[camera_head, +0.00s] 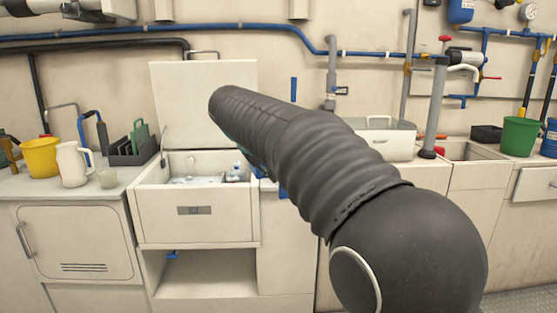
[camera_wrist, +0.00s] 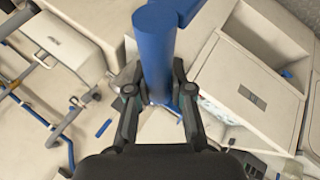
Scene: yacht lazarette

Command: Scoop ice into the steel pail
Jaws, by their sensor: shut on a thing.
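My gripper (camera_wrist: 155,88) is shut on a thick blue handle (camera_wrist: 155,45) in the wrist view; what the handle belongs to cannot be told clearly. The chest's front (camera_wrist: 275,72) also shows right of the gripper in the wrist view. I cannot make out a steel pail; my arm covers part of the counter.
A yellow bucket (camera_head: 40,157), a white jug (camera_head: 73,164) and a dark rack (camera_head: 130,150) stand on the left counter. A white bin (camera_head: 388,143) and a green bucket (camera_head: 519,136) are at the right. Blue pipes (camera_head: 180,34) run along the wall.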

